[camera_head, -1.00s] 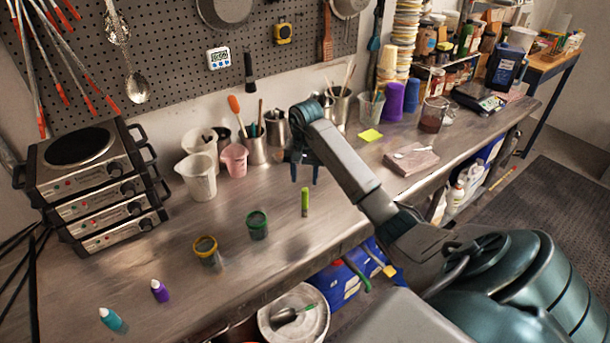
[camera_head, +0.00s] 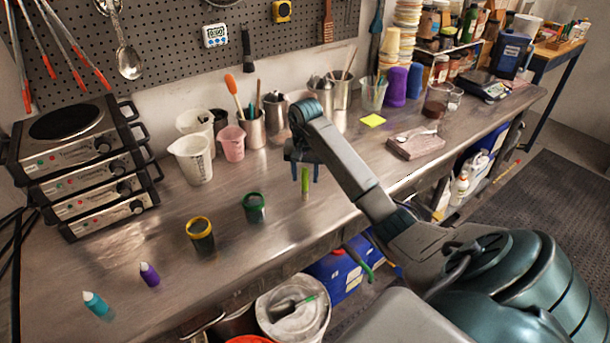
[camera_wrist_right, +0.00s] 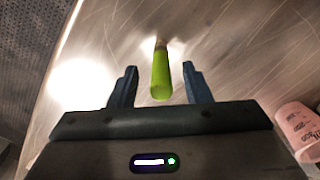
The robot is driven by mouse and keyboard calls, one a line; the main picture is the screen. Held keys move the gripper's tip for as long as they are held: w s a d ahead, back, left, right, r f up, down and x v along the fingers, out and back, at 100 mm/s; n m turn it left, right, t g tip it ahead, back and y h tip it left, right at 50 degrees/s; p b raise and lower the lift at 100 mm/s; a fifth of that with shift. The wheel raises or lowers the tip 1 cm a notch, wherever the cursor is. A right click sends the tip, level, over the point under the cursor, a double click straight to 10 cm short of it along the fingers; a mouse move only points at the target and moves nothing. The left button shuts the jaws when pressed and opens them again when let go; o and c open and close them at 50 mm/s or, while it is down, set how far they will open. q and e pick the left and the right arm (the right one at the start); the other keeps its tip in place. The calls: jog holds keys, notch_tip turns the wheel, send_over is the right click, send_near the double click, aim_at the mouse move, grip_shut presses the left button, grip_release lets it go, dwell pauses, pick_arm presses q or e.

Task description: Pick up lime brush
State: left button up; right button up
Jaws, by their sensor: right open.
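The lime brush (camera_head: 305,184) stands on the metal bench, its green handle upward, right of the green-rimmed jar. In the right wrist view, the lime brush (camera_wrist_right: 161,76) shows between the fingers, with clear gaps on both sides. My right gripper (camera_head: 305,176) is open, pointing down over the brush, its fingers on either side of the handle's top. In the right wrist view, my right gripper (camera_wrist_right: 160,88) holds nothing. The brush's lower end is small and blurred. My left gripper is not in view.
A green-rimmed jar (camera_head: 254,208) and a yellow-rimmed jar (camera_head: 201,237) stand left of the brush. A pink cup (camera_head: 232,145) and white beakers (camera_head: 194,160) stand behind. A pinkish block (camera_head: 414,147) lies to the right. The bench front is mostly clear.

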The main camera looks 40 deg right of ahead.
aim_at(305, 181)
notch_tip(305, 181, down, 4)
jog(key=shift+w+r+b, duration=0.15)
jog(key=shift+r+b, duration=0.1)
jog(key=shift+b, duration=0.6)
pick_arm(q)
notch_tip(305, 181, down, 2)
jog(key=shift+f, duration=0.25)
pick_arm(e)
jog(key=shift+r, duration=0.1)
grip_shut()
jog(key=shift+r, duration=0.1)
